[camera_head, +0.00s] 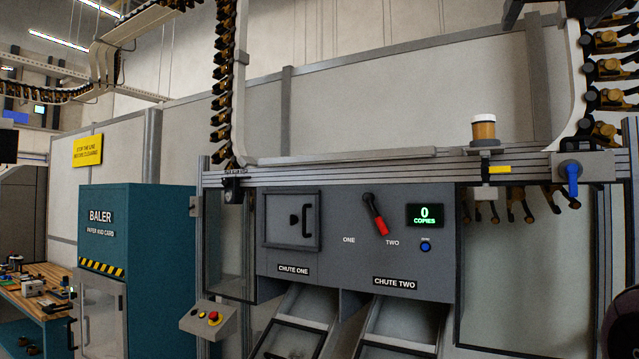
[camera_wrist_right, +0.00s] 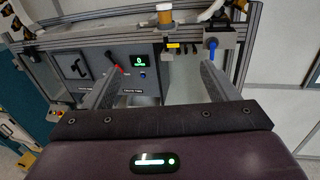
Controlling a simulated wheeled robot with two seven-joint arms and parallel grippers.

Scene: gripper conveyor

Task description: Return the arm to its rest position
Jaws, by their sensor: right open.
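My right gripper shows in the right wrist view (camera_wrist_right: 162,68). Its two grey fingers stand well apart with nothing between them, and the control panel and rail lie beyond. In the head view only a dark rounded part of what looks like my right arm (camera_head: 621,330) shows at the lower right edge. My left gripper is in neither view. The grey control panel (camera_head: 330,225) has a red-handled lever (camera_head: 375,214), tilted with its red grip toward the lower right, near TWO. The green display (camera_head: 424,215) reads 0 COPIES.
An amber jar with a white lid (camera_head: 484,128) stands on a small holder on the rail (camera_head: 350,172). A blue handle (camera_head: 572,178) hangs at its right. Two chutes (camera_head: 402,322) open below. A teal baler (camera_head: 150,250) and a workbench (camera_head: 40,300) stand left.

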